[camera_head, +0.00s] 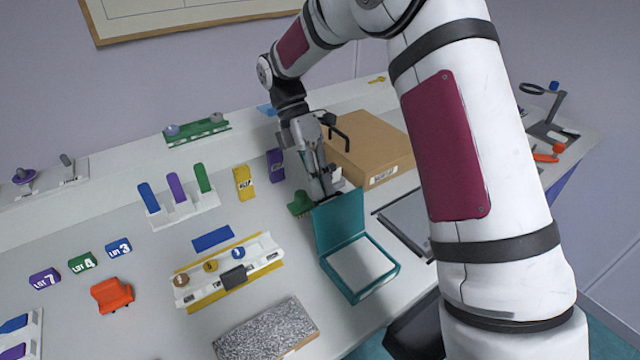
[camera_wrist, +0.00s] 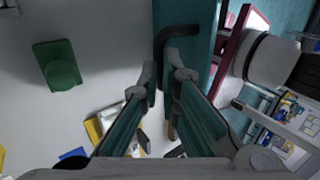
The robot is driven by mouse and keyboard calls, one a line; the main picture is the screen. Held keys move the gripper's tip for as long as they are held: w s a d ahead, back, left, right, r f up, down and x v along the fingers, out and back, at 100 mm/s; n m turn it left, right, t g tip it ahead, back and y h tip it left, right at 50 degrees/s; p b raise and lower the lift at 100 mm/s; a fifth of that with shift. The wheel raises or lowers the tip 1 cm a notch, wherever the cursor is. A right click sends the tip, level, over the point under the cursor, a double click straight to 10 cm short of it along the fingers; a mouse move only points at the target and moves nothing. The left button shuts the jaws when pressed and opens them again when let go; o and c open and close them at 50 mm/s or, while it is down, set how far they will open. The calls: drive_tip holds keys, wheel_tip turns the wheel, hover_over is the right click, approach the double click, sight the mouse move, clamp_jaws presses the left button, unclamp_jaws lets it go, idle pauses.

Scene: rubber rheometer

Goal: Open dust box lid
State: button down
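The dust box (camera_head: 360,268) is a teal tray-like box with a pale inside, on the table right of centre in the head view. Its teal lid (camera_head: 340,218) stands raised at the back edge, so the box is uncovered. My gripper (camera_head: 328,190) is behind the lid, near its upper edge. In the wrist view the lid (camera_wrist: 207,28) shows at the top with a dark bent handle (camera_wrist: 180,32). One leg of the handle runs between the fingertips (camera_wrist: 161,78), which are close together around it. The head view hides the fingertips and handle.
A green block (camera_head: 300,203) sits just left of the lid. A cardboard box (camera_head: 368,145) stands behind, and a dark-edged tray (camera_head: 408,222) lies to the right. A speckled slab (camera_head: 266,330) and a white rack (camera_head: 228,270) are in front and left.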

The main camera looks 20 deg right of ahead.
drive_tip(key=shift+s+d+f, duration=0.1)
drive_tip(key=shift+s+f, duration=0.1)
drive_tip(key=shift+f, duration=0.8)
drive_tip(key=c, duration=1.7)
unclamp_jaws()
drive_tip(key=shift+w+f, duration=0.1)
drive_tip(key=shift+w, duration=0.05)
drive_tip(key=shift+v, duration=6.25)
